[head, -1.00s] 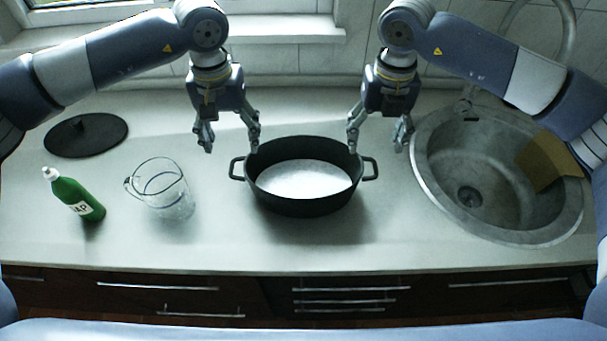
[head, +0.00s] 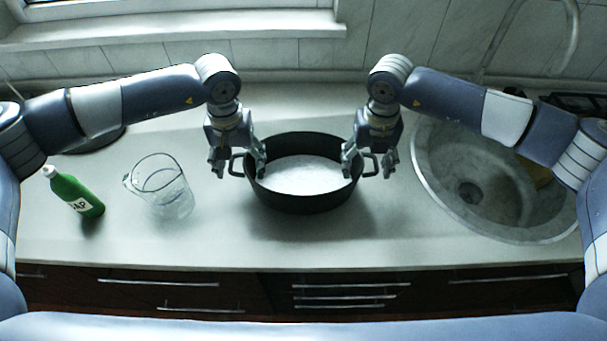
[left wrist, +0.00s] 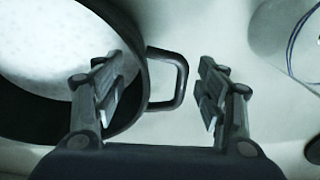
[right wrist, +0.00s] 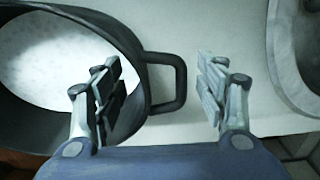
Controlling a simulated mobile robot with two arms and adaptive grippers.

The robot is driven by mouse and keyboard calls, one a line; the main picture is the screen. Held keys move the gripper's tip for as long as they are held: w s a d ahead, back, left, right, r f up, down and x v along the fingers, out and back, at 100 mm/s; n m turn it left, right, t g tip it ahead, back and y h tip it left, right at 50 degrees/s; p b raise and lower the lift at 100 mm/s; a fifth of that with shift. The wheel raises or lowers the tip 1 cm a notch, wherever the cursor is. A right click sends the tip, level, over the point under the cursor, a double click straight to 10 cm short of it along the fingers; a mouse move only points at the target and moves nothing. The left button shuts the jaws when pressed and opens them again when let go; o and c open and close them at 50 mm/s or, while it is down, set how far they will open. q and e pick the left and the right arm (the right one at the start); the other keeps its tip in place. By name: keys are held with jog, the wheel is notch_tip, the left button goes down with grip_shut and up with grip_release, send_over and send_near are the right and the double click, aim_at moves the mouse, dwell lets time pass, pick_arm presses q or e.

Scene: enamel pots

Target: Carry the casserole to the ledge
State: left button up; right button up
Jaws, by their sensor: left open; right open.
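The casserole (head: 305,203) is a black oval pot with a loop handle at each end and a pale white inside. It stands on the counter in the middle of the head view. My left gripper (head: 238,168) is open at its left handle; in the left wrist view the handle (left wrist: 184,80) lies between the parted fingers. My right gripper (head: 369,168) is open at its right handle; in the right wrist view that handle (right wrist: 182,80) lies between the parted fingers. On each side one finger is over the pot's inside and the other outside. I cannot make out the ledge for certain.
A glass jug (head: 162,190) and a green soap bottle (head: 76,194) stand left of the casserole. A dark round lid (head: 98,143) lies behind them, partly covered by my arm. A round sink (head: 440,205) is at the right. The counter's front edge is close.

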pick_arm(q)
jog(key=shift+c, duration=0.8)
pick_arm(e)
jog(key=shift+c, duration=0.8)
pick_arm(q)
grip_shut()
pick_arm(e)
grip_shut()
pick_arm(q)
jog(key=shift+w+r, duration=0.1)
jog(key=shift+r, duration=0.15)
pick_arm(e)
jog(key=shift+w+r, duration=0.1)
jog(key=shift+r, duration=0.15)
pick_arm(q)
jog(key=shift+w, duration=0.1)
pick_arm(e)
jog(key=shift+w, duration=0.1)
